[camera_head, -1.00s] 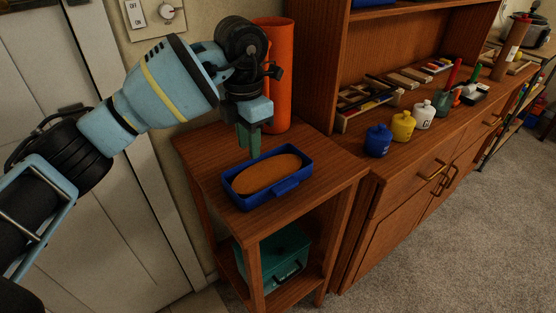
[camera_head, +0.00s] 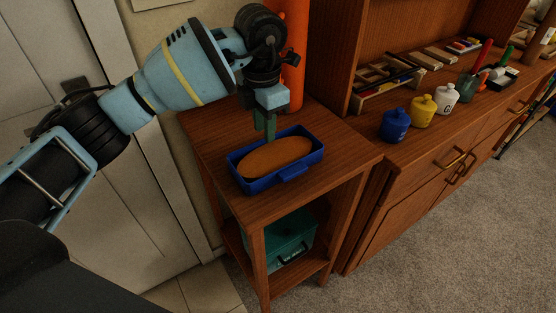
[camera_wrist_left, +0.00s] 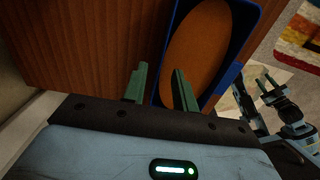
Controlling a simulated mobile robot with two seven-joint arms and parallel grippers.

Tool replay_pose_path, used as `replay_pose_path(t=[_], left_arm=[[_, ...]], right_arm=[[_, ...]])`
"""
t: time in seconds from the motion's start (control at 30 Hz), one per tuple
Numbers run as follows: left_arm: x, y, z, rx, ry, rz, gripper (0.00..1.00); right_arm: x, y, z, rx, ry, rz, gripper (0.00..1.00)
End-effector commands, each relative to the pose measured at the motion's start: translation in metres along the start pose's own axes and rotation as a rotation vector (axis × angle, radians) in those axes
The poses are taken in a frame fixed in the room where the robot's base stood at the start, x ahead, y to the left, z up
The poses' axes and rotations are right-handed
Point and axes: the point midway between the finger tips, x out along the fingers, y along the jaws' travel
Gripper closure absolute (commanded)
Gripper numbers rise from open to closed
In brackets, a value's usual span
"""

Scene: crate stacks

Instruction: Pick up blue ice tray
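The blue tray (camera_head: 252,186) sits on top of the small wooden stand, with a brown oval thing (camera_head: 275,157) inside. It also shows in the left wrist view, where its blue wall (camera_wrist_left: 233,76) frames the brown oval (camera_wrist_left: 196,45). My left gripper (camera_head: 265,125) is at the tray's far edge, green fingers pointing down. In the left wrist view my left gripper (camera_wrist_left: 161,86) has its fingers apart, on either side of the tray's near-left wall. I cannot tell whether they touch it. My right gripper (camera_wrist_left: 255,88) shows small at the right of that view, its fingers seemingly apart.
An orange cylinder (camera_head: 292,60) stands behind the tray on the stand (camera_head: 225,130). A teal box (camera_head: 290,240) is on the lower shelf. The cabinet at right holds blue (camera_head: 394,125), yellow (camera_head: 423,111) and white (camera_head: 446,98) jars. Carpet is clear in front.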

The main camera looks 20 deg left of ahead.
Motion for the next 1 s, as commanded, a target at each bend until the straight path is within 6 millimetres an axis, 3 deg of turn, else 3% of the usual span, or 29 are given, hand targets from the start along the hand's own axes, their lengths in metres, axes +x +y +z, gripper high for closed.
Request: replay_pose_path(t=[0.3,0.57,0.8,1.0], left_arm=[[0.039,-0.001,-0.004,-0.001,0.0,0.001,0.72],[0.042,0.0,-0.004,0.0,0.0,0.001,0.72],[0.042,0.0,-0.004,0.0,0.0,0.001,1.0],[0.042,0.0,-0.004,0.0,-0.001,0.001,1.0]], right_arm=[[-0.002,0.0,-0.005,-0.001,0.01,0.0,0.64],[-0.002,0.0,-0.004,-0.001,0.007,0.0,0.64],[-0.002,0.0,-0.002,0.0,0.002,0.0,0.64],[-0.002,0.0,-0.001,0.0,0.001,0.0,0.64]])
